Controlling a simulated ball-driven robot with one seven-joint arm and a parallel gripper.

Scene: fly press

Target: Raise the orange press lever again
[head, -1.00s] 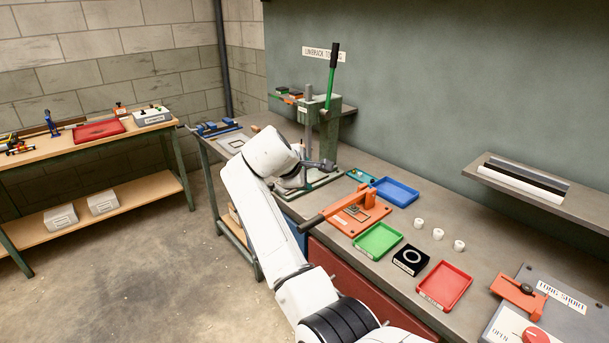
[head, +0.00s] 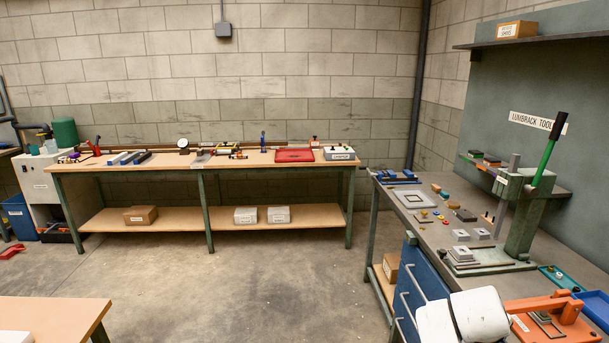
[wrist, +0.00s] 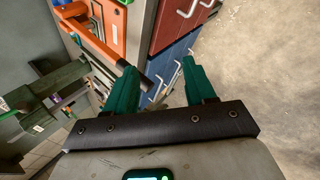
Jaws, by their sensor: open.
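The orange press (head: 550,318) sits on the grey bench at the lower right of the head view, partly cut by the frame edge. Its orange lever (head: 532,305) lies low, roughly level. In the wrist view the orange lever (wrist: 93,38) slants from the upper left toward my gripper (wrist: 159,66), with a dark handle near the left finger. My gripper is open, its teal fingers spread with nothing between them. The handle lies beside or behind the left finger; contact cannot be told. My gripper is outside the head view.
A grey-green fly press (head: 525,225) with a green lever (head: 544,163) stands behind the orange press. A blue tray (head: 597,308) is close by. Blue drawers (head: 420,290) with metal handles front the bench. The floor (head: 290,285) to the left is open.

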